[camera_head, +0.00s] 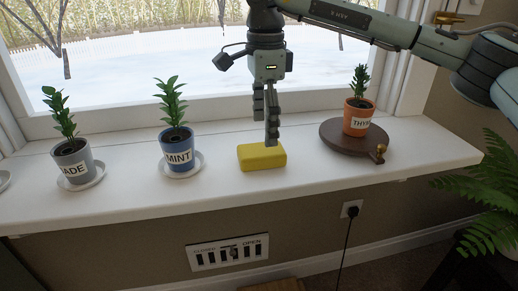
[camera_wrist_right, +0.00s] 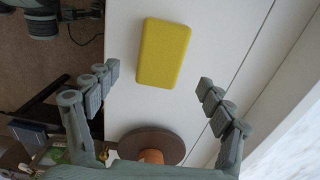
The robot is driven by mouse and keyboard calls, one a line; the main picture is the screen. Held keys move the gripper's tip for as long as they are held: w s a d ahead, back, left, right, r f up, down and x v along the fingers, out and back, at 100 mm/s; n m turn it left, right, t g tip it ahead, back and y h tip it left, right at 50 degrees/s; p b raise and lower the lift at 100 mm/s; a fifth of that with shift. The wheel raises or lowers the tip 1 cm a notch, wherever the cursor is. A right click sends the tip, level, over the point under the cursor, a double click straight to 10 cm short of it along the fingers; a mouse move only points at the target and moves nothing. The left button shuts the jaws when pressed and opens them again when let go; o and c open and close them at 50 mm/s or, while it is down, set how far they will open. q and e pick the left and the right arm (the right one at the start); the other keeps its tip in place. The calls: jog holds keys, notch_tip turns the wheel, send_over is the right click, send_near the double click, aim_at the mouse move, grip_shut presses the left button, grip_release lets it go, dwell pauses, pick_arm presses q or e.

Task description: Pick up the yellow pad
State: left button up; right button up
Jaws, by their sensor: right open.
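The yellow pad (camera_head: 262,156) lies flat on the white windowsill, between the blue MINT pot and the round dark stand. It also shows in the right wrist view (camera_wrist_right: 163,53), near the top and between the lines of the two fingers. My right gripper (camera_head: 268,143) hangs down above the pad in the head view, with its fingertips near the pad's upper edge. In the right wrist view the right gripper (camera_wrist_right: 158,77) is open, fingers wide apart, with nothing between them. I cannot tell the exact gap above the pad. My left gripper is not in view.
The MINT pot (camera_head: 177,148) on its saucer and a grey pot (camera_head: 73,160) stand left of the pad. A THYME pot (camera_head: 358,116) stands on a round dark stand (camera_head: 335,142) to the right. The windowsill (camera_head: 220,183) is clear in front of the pad.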

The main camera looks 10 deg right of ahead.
aim_at(261, 149)
jog(key=f, duration=0.6)
jog(key=shift+a+f+p, duration=0.15)
jog(key=shift+a+p, duration=0.15)
jog(key=shift+p, duration=0.1)
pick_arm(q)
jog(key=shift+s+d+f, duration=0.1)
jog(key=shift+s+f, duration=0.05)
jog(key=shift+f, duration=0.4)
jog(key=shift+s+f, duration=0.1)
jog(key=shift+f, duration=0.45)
pick_arm(e)
jog(key=shift+c, duration=0.5)
jog(key=c, duration=0.9)
